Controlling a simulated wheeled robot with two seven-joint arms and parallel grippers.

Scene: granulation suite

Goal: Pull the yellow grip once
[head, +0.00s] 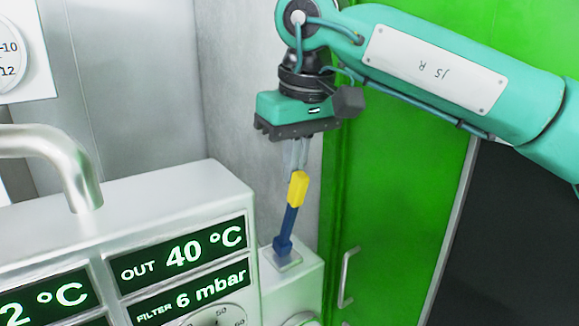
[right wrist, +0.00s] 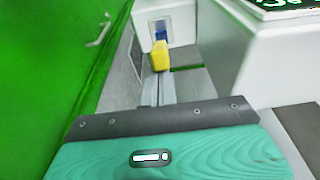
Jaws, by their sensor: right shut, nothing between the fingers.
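The yellow grip (head: 297,189) is a small block on the top end of a blue lever (head: 288,225). The lever stands slightly tilted on a white box beside the display panel. My right gripper (head: 295,168) points down just above the yellow grip, with its fingers together and nothing between them. In the right wrist view the yellow grip (right wrist: 160,57) shows just beyond the fingertips (right wrist: 156,76), with a bit of the blue lever (right wrist: 160,32) past it. I cannot tell whether the fingertips touch the grip. My left gripper is not in view.
A white cabinet with green-lit displays (head: 182,253) stands left of the lever. A bent metal pipe (head: 62,155) rises from its top. A green door (head: 385,200) with a metal handle (head: 347,277) is on the right. A grey wall is behind.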

